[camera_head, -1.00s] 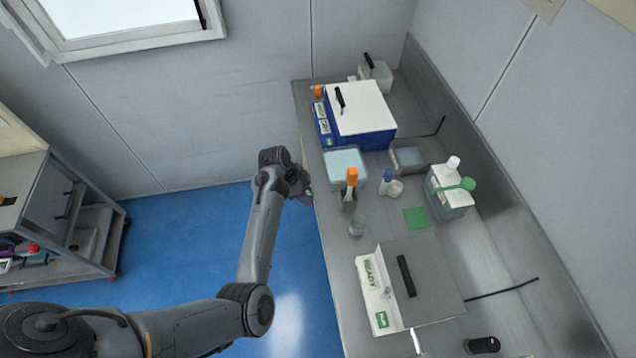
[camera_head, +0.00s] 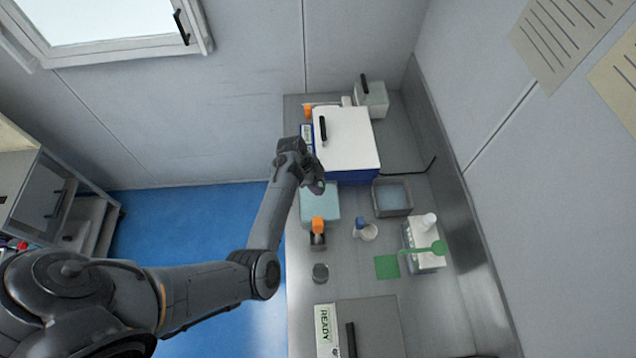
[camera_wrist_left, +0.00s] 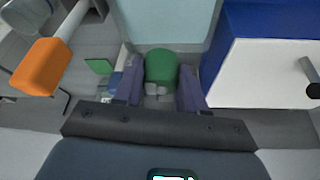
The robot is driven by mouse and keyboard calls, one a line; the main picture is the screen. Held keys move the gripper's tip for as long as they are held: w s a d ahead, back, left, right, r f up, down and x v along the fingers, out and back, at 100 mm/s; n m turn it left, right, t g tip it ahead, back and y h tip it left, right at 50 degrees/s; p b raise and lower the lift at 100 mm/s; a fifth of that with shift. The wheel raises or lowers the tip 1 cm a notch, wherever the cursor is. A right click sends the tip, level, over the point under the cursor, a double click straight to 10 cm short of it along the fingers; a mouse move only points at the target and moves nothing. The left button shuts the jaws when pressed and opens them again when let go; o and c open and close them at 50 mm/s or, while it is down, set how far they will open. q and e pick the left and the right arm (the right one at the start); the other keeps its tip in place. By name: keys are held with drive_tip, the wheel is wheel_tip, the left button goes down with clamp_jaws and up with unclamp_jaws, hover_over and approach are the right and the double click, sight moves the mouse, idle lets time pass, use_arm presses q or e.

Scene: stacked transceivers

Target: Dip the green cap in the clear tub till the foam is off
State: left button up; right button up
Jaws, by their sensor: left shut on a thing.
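My left gripper (camera_head: 315,184) is at the near edge of the blue-and-white machine, around the back end of the clear tub (camera_head: 309,213). In the left wrist view its fingers (camera_wrist_left: 161,86) are shut on the green cap (camera_wrist_left: 161,66). The cap is mostly hidden by the arm in the head view. The tub holds pale blue liquid and also shows just beyond the cap in the left wrist view (camera_wrist_left: 165,40). I cannot make out foam on the cap, nor whether it touches the liquid. My right gripper is not in view.
The blue-and-white machine (camera_head: 345,140) stands behind the tub. An orange-topped item (camera_head: 318,226) is in front of it. A grey basin (camera_head: 392,197), a blue-capped item (camera_head: 361,225), a green square (camera_head: 387,267) and a bottle box (camera_head: 423,245) stand to the right.

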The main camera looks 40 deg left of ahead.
use_arm(q)
drive_tip(key=shift+s, duration=0.1)
drive_tip(key=shift+r, duration=0.1)
wheel_tip(320, 180, down, 3)
drive_tip(key=shift+r+b, duration=0.1)
drive_tip(key=shift+b, duration=0.7)
wheel_tip(320, 180, down, 11)
drive_tip(key=b, duration=0.7)
drive_tip(key=shift+b, duration=0.4)
drive_tip(key=shift+f+b, duration=0.35)
drive_tip(key=shift+f, duration=0.25)
idle(0.6)
